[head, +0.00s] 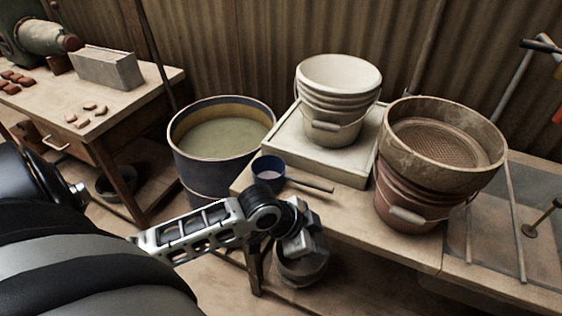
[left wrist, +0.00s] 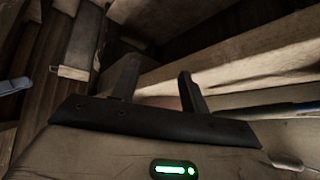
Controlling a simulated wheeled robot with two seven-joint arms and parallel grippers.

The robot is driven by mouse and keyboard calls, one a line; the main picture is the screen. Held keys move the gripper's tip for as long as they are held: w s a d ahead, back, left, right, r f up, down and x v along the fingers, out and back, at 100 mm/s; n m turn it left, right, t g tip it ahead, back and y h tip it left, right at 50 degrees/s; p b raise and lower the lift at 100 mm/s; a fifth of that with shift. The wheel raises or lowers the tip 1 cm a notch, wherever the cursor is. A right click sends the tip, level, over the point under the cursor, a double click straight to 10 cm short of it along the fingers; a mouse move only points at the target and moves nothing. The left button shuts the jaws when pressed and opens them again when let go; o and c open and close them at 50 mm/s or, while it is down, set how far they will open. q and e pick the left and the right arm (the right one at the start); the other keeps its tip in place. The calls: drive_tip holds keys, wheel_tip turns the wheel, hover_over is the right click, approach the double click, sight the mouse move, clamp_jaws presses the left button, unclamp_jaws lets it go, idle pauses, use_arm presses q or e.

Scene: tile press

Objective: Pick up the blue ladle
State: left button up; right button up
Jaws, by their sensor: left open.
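The blue ladle (head: 268,170) rests near the left end of the wooden bench, its bowl holding something pale. Its thin handle points right, in front of the white tray. My left gripper (head: 301,240) is just in front of the bench edge, below the ladle in the head view and apart from it. In the left wrist view its two fingers (left wrist: 158,88) stand apart with nothing clearly between them. A dark rod (left wrist: 285,110) lies to the right there; I cannot tell whether it is the ladle's handle. My right gripper is not in view.
A white bucket (head: 338,82) stands on the white tray (head: 318,153). A brown sieve (head: 480,172) sits on a reddish bucket (head: 400,213) to the right. A large drum (head: 205,168) of greenish liquid stands left of the bench (head: 375,232). A dark bucket (head: 303,270) is below.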

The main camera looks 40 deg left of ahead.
sight(297, 177)
use_arm(q)
drive_tip(key=w+a+r+m, duration=0.1)
drive_tip(key=a+r, duration=0.1)
drive_tip(key=a, duration=0.1)
drive_tip(key=w+a+r+m+g+b, duration=0.1)
drive_tip(key=w+a+r+m, duration=0.1)
drive_tip(key=a, duration=0.1)
drive_tip(key=w+a+r+m+g+b, duration=0.1)
drive_tip(key=w+a+r+m, duration=0.1)
drive_tip(key=a+r, duration=0.1)
drive_tip(key=shift+a+y, duration=0.2)
drive_tip(key=shift+y, duration=0.1)
drive_tip(key=a+r+m+b, duration=0.1)
drive_tip(key=a+r+m, duration=0.1)
drive_tip(key=a+r, duration=0.6)
drive_tip(key=shift+g, duration=0.4)
drive_tip(key=x, duration=0.3)
drive_tip(key=d+x, duration=0.1)
drive_tip(key=x, duration=0.5)
drive_tip(key=shift+w+d+r+b, duration=0.2)
drive_tip(key=shift+w+d+b, duration=0.1)
drive_tip(key=shift+w+b, duration=0.1)
drive_tip(key=shift+x, duration=2.6)
drive_tip(key=shift+s+a, duration=0.15)
clamp_jaws()
